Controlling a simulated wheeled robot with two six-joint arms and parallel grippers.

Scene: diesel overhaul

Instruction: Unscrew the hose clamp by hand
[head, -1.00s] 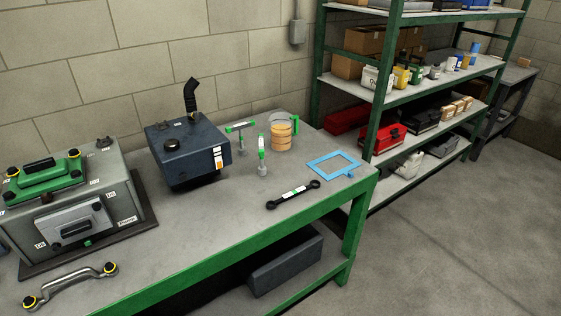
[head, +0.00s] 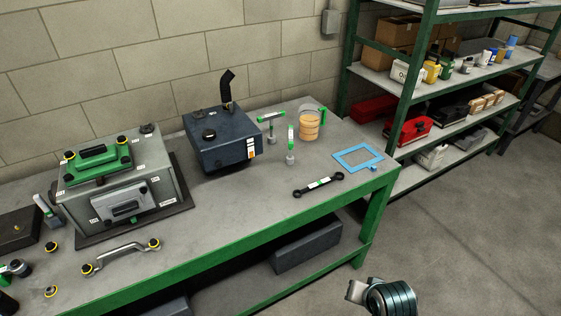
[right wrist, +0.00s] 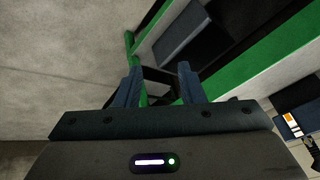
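A black bent hose (head: 227,88) stands upright on top of a dark blue tank (head: 222,137) on the workbench. No hose clamp can be made out clearly; the hose's lower end is too small to tell. My right gripper (right wrist: 158,80) shows in the right wrist view with its two blue fingers apart and nothing between them. It is away from the hose, with floor and the bench's green frame behind it. Only part of my right arm (head: 385,297) shows at the bottom of the head view. My left gripper cannot be made out.
A grey housing (head: 150,188) with a green cover stands left of the tank. A metal pipe (head: 120,257), a black wrench (head: 318,185), green-handled tools, an orange container (head: 309,126) and a blue frame (head: 358,158) are on the bench (head: 235,220). Open floor is at right.

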